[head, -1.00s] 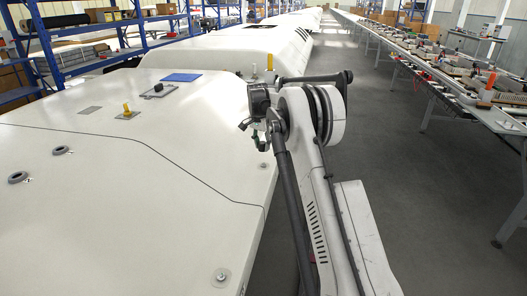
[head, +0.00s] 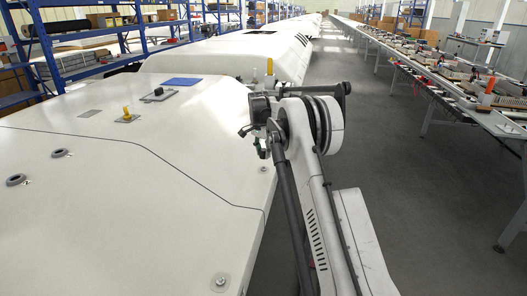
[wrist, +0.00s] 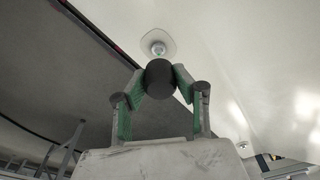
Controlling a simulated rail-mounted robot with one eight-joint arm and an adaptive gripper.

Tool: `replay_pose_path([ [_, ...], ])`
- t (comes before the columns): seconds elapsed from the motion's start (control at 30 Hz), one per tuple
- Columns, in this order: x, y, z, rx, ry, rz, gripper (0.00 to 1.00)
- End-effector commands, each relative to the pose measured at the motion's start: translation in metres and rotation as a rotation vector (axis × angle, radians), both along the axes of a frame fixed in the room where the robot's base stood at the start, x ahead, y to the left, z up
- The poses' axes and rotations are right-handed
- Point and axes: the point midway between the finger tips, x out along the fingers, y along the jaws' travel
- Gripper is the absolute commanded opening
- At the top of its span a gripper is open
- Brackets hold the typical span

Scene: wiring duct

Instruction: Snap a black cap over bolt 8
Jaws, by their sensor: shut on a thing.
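My gripper (wrist: 160,84) is shut on a black cap (wrist: 160,77), which sits between its green-padded fingertips in the wrist view. A bolt on a pale round washer (wrist: 158,45) shows just beyond the cap on the white surface, and the cap is apart from it in the picture. In the head view my gripper (head: 262,148) is small and partly hidden by my arm at the right edge of the white duct (head: 130,190). A bolt (head: 263,169) lies beside it on the edge, and another bolt (head: 220,281) is nearer. No bolt numbers are readable.
Two grey rings (head: 17,180) (head: 60,153), a plate with a yellow knob (head: 127,115), a plate with a black knob (head: 158,93) and a blue pad (head: 183,82) are on the duct top. A long workbench (head: 470,105) stands right, across clear floor.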

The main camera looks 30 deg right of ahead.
Motion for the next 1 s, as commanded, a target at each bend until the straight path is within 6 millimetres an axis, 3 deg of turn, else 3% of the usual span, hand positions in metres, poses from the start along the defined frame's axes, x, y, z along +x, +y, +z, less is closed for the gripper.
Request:
replay_pose_path([
  [0.4, 0.0, 0.0, -0.035, 0.0, 0.0, 0.001, 0.13],
  [1.0, 0.0, 0.0, -0.038, 0.0, 0.0, 0.001, 0.13],
])
